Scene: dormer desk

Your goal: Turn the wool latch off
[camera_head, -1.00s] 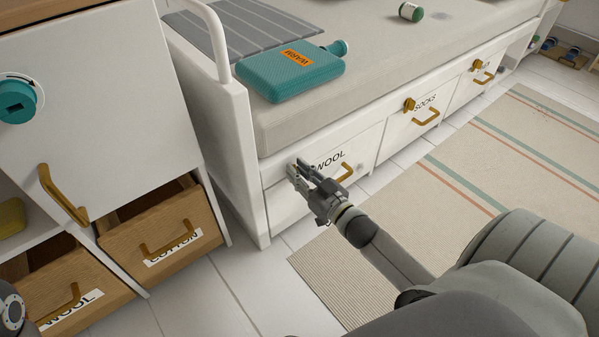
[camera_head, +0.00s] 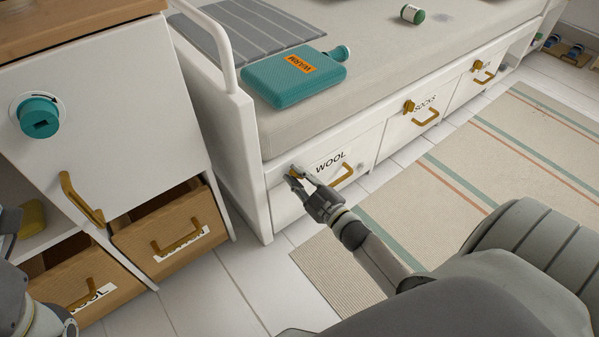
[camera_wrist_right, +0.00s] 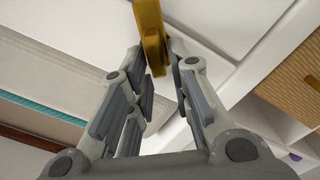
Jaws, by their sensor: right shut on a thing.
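The gold wool latch (camera_head: 294,175) sits on the white bed frame at the upper left of the drawer labelled WOOL (camera_head: 331,162). My right gripper (camera_head: 299,175) is shut on this latch, and its fingers hide most of it in the head view. In the right wrist view the latch (camera_wrist_right: 152,40) shows as a thick gold bar reaching down between the two fingertips (camera_wrist_right: 160,72). The WOOL drawer is closed, and its gold handle (camera_head: 345,172) is partly behind my gripper. Part of my left arm shows at the lower left edge; its gripper is out of view.
The SOCKS drawer has a similar latch (camera_head: 408,106), with another latched drawer beyond. A teal case (camera_head: 290,85) lies on the bed. A striped rug (camera_head: 450,190) covers the floor.

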